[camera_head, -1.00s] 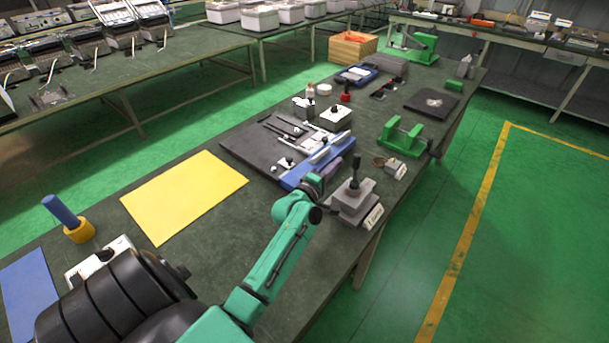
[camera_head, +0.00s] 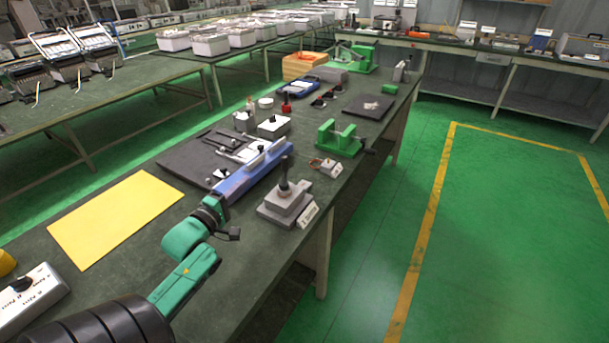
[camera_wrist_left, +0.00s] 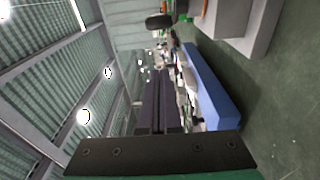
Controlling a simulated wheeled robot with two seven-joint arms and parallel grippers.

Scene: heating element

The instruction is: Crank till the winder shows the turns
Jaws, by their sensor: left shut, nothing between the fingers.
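A green bracket-like device (camera_head: 338,140) with a dark crank handle (camera_head: 369,151) on its right side, seemingly the winder, stands near the right edge of the bench. No readout can be made out on it. My left gripper (camera_head: 214,203) is at the near end of the blue fixture, well short of the green device. In the left wrist view its dark fingers (camera_wrist_left: 160,98) are together with nothing between them, and the blue bar (camera_wrist_left: 207,85) lies beside them. My right gripper is not in view.
A grey block with an upright black lever (camera_head: 286,200) stands just right of my left gripper. A small labelled box (camera_head: 327,167) sits before the green device. A yellow sheet (camera_head: 115,218) lies left. The green floor right of the bench is clear.

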